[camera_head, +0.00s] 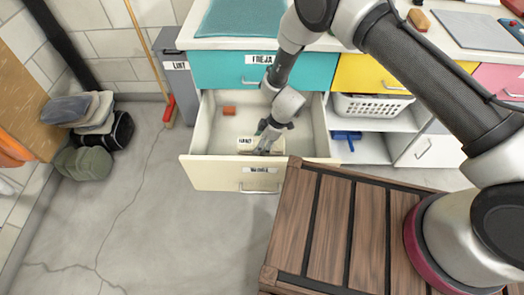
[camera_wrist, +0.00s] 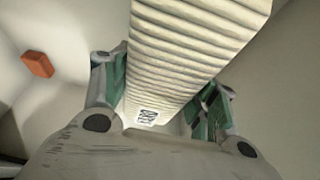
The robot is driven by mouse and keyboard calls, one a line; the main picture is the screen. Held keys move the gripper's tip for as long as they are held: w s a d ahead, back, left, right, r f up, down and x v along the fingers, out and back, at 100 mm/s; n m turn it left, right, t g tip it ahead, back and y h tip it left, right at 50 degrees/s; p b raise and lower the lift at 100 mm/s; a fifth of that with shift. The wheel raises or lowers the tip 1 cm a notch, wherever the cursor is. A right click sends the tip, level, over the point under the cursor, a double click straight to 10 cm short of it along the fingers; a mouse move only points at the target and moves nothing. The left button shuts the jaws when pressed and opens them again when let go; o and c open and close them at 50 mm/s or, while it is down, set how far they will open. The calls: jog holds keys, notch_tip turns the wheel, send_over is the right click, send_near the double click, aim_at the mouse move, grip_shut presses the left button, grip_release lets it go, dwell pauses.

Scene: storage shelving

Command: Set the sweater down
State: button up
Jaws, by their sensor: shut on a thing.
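The sweater (camera_wrist: 190,50) is a cream, ribbed, folded-looking piece with a small printed tag, filling the upper middle of the wrist view. My gripper (camera_wrist: 163,88) has its green-padded fingers on either side of it and is shut on it. In the head view my gripper (camera_head: 262,150) reaches down into the open cream drawer (camera_head: 222,173). A pale piece with a label (camera_head: 246,141), which looks like the sweater, shows beside the fingers near the drawer's front wall. I cannot tell whether it touches the drawer floor.
An orange-red block (camera_head: 229,110) lies at the drawer's back left; it also shows in the wrist view (camera_wrist: 38,64). The drawer floor around is mostly bare. A white basket (camera_head: 370,106) stands on the shelf at right. A wooden slatted top (camera_head: 335,225) is in front.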

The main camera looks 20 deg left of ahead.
jog(key=shift+w+f, duration=0.1)
jog(key=shift+f, duration=3.35)
jog(key=o, duration=1.2)
jog(key=shift+f, duration=0.15)
